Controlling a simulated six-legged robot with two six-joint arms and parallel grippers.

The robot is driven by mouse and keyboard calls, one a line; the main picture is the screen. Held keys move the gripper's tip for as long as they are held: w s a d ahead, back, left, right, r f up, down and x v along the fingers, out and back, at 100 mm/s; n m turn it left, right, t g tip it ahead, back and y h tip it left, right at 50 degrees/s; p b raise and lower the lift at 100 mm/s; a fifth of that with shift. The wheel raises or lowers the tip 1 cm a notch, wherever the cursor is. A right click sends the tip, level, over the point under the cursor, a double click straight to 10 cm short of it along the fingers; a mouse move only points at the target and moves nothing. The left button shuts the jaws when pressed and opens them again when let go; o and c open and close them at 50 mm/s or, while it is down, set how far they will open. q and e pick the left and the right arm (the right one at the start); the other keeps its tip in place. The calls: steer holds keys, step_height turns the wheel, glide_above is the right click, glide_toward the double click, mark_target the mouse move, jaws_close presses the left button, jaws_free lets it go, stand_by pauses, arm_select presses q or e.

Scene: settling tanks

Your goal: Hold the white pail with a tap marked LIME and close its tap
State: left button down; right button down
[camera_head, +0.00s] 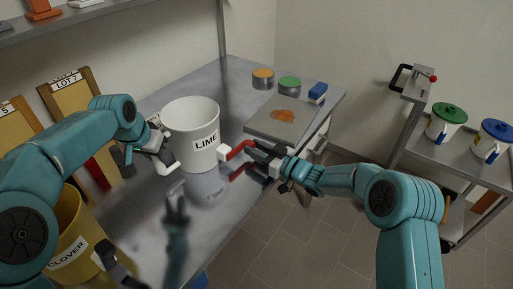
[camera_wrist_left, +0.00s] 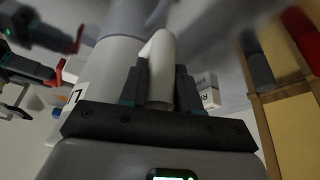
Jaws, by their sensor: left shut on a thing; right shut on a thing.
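The white pail (camera_head: 190,130) marked LIME stands upright on the shiny grey bench. Its white tap (camera_head: 224,153) points right and carries a red lever (camera_head: 240,148); I cannot tell whether the tap is open. My left gripper (camera_head: 161,147) is shut on the pail's white handle, on its left side. The handle (camera_wrist_left: 162,62) shows between the jaws in the left wrist view, partly hidden by them. My right gripper (camera_head: 254,152) is shut on the red lever, hiding its outer end. The lever also shows in the left wrist view (camera_wrist_left: 77,42).
A yellow pail (camera_head: 72,232) marked CLOVER stands front left, near my left arm. Boards (camera_head: 70,97), one reading LOT 7, stand behind. A grey plate (camera_head: 262,128), tins (camera_head: 263,80) and a blue block (camera_head: 317,92) are back right. A trolley (camera_head: 440,152) holds two lidded pails.

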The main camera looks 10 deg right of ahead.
steer(key=c, duration=0.8)
jaws_free()
steer(key=v, duration=1.2)
arm_select(q)
steer(key=c, duration=0.7)
jaws_free()
steer(key=shift+c, duration=0.2)
